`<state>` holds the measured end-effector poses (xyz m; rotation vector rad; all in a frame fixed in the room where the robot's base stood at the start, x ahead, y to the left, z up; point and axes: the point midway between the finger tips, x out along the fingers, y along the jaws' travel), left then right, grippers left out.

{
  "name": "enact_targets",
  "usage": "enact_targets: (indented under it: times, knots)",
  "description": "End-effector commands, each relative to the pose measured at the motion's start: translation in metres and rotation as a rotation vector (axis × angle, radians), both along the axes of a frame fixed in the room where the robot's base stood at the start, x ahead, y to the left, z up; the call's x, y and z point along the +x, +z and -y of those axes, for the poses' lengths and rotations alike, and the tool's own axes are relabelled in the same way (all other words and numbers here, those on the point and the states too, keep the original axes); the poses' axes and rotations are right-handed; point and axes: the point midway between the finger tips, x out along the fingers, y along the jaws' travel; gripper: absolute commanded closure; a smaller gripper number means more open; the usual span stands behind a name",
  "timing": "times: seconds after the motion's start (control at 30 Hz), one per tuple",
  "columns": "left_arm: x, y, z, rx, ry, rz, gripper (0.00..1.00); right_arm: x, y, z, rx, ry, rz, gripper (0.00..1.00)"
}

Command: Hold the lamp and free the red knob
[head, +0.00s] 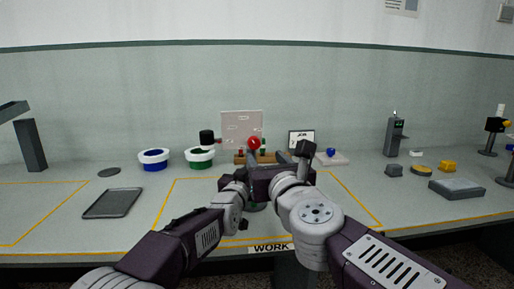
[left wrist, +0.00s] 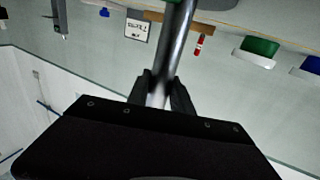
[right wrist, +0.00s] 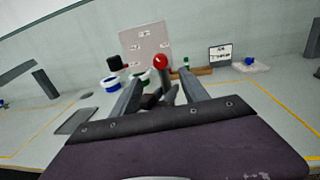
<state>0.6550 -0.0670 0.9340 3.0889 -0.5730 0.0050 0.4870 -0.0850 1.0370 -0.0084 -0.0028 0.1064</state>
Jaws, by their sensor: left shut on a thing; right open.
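The red knob (head: 254,143) is a round ball near the middle of the head view; it also shows in the right wrist view (right wrist: 160,61). The lamp's metal post (left wrist: 172,50) runs between the fingers of my left gripper (left wrist: 163,84), which is shut on it. A black lamp head (head: 207,137) is left of the knob; its link to the post is unclear. My right gripper (right wrist: 161,84) is open, and the knob appears beyond and between its fingertips. Whether the fingers touch it cannot be told. My arms hide much of the lower lamp in the head view.
A dark tray (head: 112,203) lies farther left. A pale board (head: 241,128) and a framed sign (head: 301,139) stand behind. A blue-knobbed plate (head: 331,154) is at right.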

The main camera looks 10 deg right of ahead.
Motion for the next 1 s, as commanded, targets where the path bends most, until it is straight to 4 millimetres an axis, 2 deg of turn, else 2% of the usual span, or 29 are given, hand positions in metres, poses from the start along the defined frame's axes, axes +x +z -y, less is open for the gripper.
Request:
enact_targets:
  times: [0.03, 0.17, 0.4, 0.5, 0.63, 0.9, 0.93, 1.0]
  knots:
    - [0.0, -0.008, 0.001, 0.007, -0.002, -0.016, 1.0, 0.005, -0.001, 0.0, -0.002, -0.001, -0.002, 0.48]
    - [0.0, -0.008, 0.001, 0.007, -0.002, -0.016, 1.0, 0.031, -0.002, -0.002, -0.005, -0.003, -0.003, 0.48]
    - [0.0, -0.008, 0.001, 0.007, -0.002, -0.016, 1.0, 0.088, -0.002, -0.009, -0.004, -0.001, -0.003, 0.48]
    - [0.0, -0.008, 0.001, 0.007, -0.002, -0.016, 1.0, 0.104, -0.001, -0.011, -0.004, -0.001, -0.002, 0.48]
    - [0.0, -0.008, 0.001, 0.006, -0.002, -0.015, 1.0, 0.115, -0.001, -0.012, -0.004, -0.001, -0.002, 0.48]
    - [0.0, -0.008, 0.001, 0.006, -0.002, -0.015, 1.0, 0.118, -0.001, -0.012, -0.004, 0.0, -0.001, 0.48]
    - [0.0, -0.008, 0.001, 0.006, -0.002, -0.015, 1.0, 0.118, -0.001, -0.012, -0.004, 0.0, -0.001, 0.5]
    - [0.0, -0.008, 0.001, 0.006, -0.002, -0.015, 1.0, 0.118, -0.001, -0.012, -0.004, 0.0, -0.001, 0.7]
